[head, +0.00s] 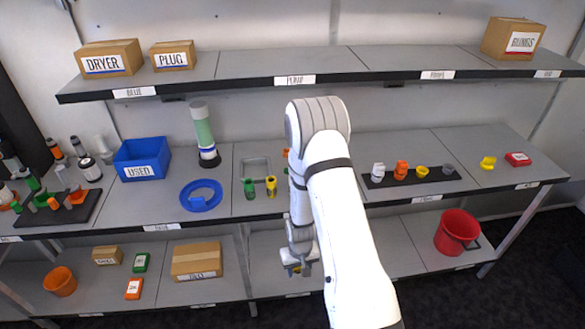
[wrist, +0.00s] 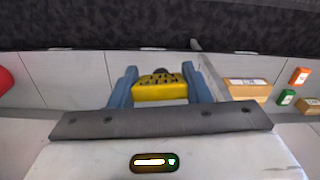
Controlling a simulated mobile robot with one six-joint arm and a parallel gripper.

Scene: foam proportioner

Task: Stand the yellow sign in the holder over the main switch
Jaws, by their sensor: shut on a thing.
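My gripper (head: 302,268) is low in front of the shelving, at about the height of the lower shelf, below the middle shelf's front edge. In the wrist view its two blue-grey fingers (wrist: 162,88) are shut on the yellow sign (wrist: 160,92), which bears dark lettering. I cannot make out the holder or the main switch; my arm hides part of the shelves.
Below are a red bucket (head: 457,232) and a cardboard box (head: 197,261). The middle shelf's front edge lies above my gripper.

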